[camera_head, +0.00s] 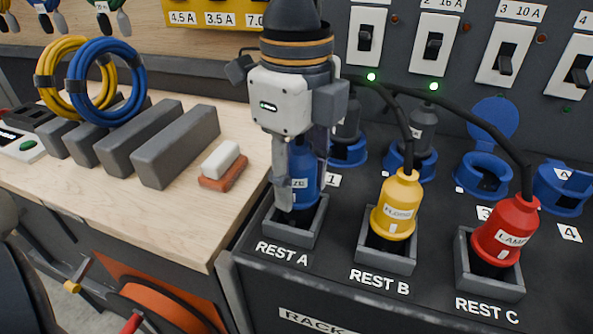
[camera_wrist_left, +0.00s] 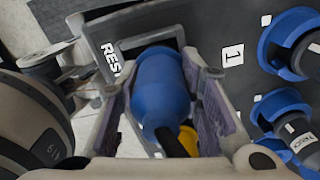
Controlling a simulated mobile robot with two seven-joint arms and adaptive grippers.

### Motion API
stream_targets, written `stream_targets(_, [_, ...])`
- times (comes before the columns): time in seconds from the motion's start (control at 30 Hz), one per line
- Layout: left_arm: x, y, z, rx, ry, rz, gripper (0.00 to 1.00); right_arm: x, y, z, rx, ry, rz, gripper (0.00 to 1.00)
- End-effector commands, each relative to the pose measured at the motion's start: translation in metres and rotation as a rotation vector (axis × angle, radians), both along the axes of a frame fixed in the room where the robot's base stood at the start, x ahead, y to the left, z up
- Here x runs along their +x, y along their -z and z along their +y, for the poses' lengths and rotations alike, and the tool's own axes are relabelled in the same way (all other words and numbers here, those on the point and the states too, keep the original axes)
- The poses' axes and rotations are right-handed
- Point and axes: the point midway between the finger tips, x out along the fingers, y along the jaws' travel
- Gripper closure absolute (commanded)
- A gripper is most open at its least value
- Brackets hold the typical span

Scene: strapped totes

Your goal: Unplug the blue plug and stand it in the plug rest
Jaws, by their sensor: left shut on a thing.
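My left gripper (camera_head: 300,190) points down over the box labelled REST A (camera_head: 293,238) and is shut on the blue plug (camera_head: 306,172). The plug is upright, and its lower end is at or inside the mouth of REST A; I cannot tell how deep. In the left wrist view the blue plug (camera_wrist_left: 162,88) sits between the two finger pads, with the rest's rim (camera_wrist_left: 148,42) just beyond it. A yellow plug (camera_head: 398,205) stands in REST B (camera_head: 386,258), and a red plug (camera_head: 507,230) in REST C (camera_head: 488,280). My right gripper is not in view.
Sockets 1 (camera_head: 348,152) and 2 (camera_head: 410,163) hold dark plugs. Socket 3 (camera_head: 482,178) is empty with its lid up. Black cables arch from the yellow and red plugs close to my gripper. Grey blocks (camera_head: 176,147) and an eraser-like block (camera_head: 221,160) lie on the wooden bench.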

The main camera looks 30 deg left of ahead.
Motion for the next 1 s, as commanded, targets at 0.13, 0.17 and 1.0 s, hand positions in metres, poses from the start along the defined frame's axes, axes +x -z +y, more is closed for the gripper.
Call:
stream_targets(0.13, [0.0, 0.002, 0.0, 0.001, 0.0, 0.0, 0.99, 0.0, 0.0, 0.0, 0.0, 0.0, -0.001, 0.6])
stream_targets(0.17, [0.0, 0.003, 0.0, 0.001, 0.0, 0.0, 0.99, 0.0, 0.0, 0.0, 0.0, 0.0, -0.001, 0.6])
stream_targets(1.0, [0.0, -0.079, -0.001, -0.002, -0.001, -0.004, 0.44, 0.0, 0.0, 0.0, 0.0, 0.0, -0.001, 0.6])
